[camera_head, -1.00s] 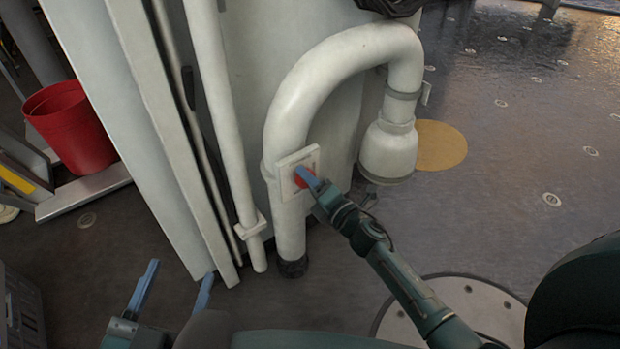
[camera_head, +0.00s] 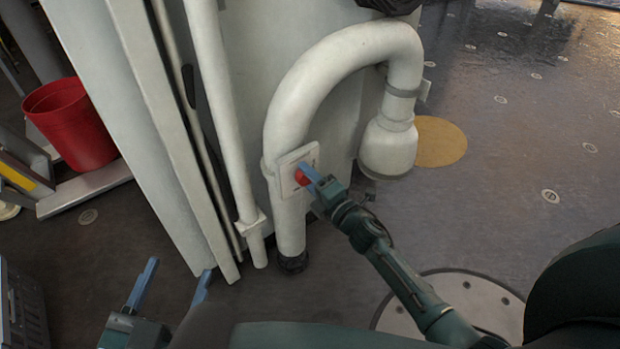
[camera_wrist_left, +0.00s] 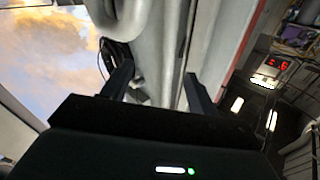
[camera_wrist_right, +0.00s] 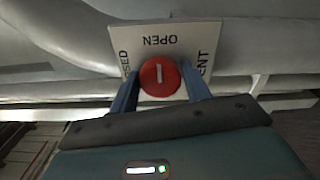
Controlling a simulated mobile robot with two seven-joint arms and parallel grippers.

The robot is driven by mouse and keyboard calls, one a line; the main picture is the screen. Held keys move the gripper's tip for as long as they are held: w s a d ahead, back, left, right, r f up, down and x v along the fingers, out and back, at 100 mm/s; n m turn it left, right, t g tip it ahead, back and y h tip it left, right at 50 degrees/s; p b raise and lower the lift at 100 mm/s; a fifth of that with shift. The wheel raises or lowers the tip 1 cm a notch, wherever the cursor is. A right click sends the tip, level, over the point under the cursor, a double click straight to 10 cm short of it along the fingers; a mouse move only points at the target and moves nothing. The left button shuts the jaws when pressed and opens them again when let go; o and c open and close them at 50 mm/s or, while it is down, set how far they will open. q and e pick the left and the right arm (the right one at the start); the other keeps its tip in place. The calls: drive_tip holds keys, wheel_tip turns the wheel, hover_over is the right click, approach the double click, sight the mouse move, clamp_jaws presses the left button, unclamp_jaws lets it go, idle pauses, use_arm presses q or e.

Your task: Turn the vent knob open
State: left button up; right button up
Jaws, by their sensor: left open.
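The red vent knob (camera_wrist_right: 160,76) sits on a white square plate (camera_wrist_right: 178,51) fixed to the thick pipe. In the right wrist view the plate reads OPEN, upside down, above the knob, with partly covered lettering on both sides. The knob's white mark runs upright, in line with OPEN. My right gripper (camera_wrist_right: 159,68) has one finger on each side of the knob, very close to its edges; whether they press on it I cannot tell. In the head view one finger partly covers the knob (camera_head: 300,177). My left gripper (camera_head: 176,275) is open and empty at the lower left.
The thick white pipe (camera_head: 297,94) bends over and ends in a wide nozzle (camera_head: 388,148) right of the plate. A thin pipe (camera_head: 215,100) stands to its left. A red bucket (camera_head: 70,125) is at the far left. The floor to the right is clear.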

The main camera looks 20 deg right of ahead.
drive_tip(key=o, duration=0.4)
use_arm(q)
drive_tip(key=shift+w+a+n+g+y+p, duration=0.1)
drive_tip(key=shift+a+n+g+y+p, duration=0.45)
drive_tip(key=shift+p, duration=0.55)
use_arm(e)
drive_tip(key=v, duration=1.3)
drive_tip(key=shift+s, duration=0.1)
use_arm(q)
drive_tip(key=shift+d, duration=0.1)
